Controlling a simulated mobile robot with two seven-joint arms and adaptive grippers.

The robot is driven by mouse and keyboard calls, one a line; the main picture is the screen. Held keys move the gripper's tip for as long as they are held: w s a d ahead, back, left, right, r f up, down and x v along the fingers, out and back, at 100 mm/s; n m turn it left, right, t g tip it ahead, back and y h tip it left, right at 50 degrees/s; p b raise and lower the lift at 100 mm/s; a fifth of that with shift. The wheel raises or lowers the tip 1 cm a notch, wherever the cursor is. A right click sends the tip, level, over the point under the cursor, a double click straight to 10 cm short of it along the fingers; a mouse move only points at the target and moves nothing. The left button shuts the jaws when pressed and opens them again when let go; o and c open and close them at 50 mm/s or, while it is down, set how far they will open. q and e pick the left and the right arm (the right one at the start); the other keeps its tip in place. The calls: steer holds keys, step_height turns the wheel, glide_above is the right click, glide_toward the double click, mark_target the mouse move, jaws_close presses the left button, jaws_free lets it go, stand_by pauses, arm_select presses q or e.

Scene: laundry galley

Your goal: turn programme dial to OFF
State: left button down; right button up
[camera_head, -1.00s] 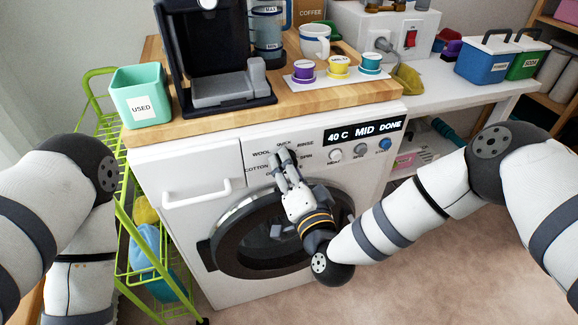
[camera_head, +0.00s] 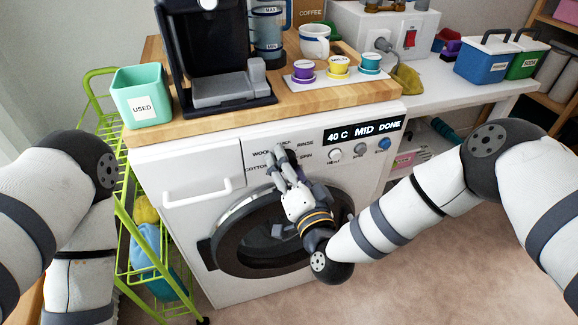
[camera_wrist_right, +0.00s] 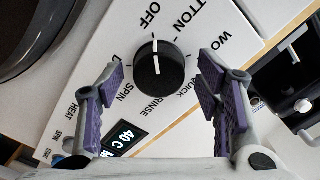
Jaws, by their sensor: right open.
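The black programme dial (camera_wrist_right: 159,65) sits on the washing machine's white control panel. A white line on the dial runs up towards the OFF label (camera_wrist_right: 150,15) in the right wrist view. Labels such as SPIN, RINSE and QUICK ring it. My right gripper (camera_head: 282,152) is open, with one purple-padded finger on each side of the dial in the wrist view (camera_wrist_right: 162,88). The fingers look apart from the dial. In the head view the gripper covers the dial. My left arm shows at the left, but its gripper is out of view.
The washing machine display (camera_head: 363,131) reads 40 C MID DONE. Small knobs (camera_head: 335,156) sit below it. The round door (camera_head: 240,240) is under my right gripper. A wooden worktop (camera_head: 230,117) overhangs the panel, and a green trolley (camera_head: 122,230) stands at the left.

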steer(key=shift+s, duration=0.1)
steer(key=v, duration=1.1)
steer(key=shift+s, duration=0.35)
steer(key=shift+d, duration=0.15)
steer(key=s+d+f+n+g+h, duration=0.1)
steer(key=s+d+f+n+g, duration=0.15)
steer(key=s+f+g, duration=0.35)
steer(key=s+d+f+n+g, duration=0.2)
steer(key=s+f+n+g, duration=0.15)
steer(key=s+f, duration=0.5)
arm_select(q)
steer(key=shift+w+r+t+p, duration=0.4)
steer(key=shift+w+r+p, duration=0.35)
steer(key=shift+w+r, duration=0.15)
arm_select(e)
steer(key=s+d+g+h, duration=0.2)
steer(key=s+d+g, duration=0.3)
steer(key=s, duration=0.5)
steer(key=s+d+f+g+h, duration=0.1)
steer(key=s+d+g+h, duration=0.1)
steer(key=s+d+g, duration=0.3)
steer(key=s+d, duration=0.4)
steer(key=s, duration=0.1)
steer(key=shift+s+f+h, duration=0.3)
steer(key=shift+s, duration=0.1)
steer(key=shift+d, duration=0.1)
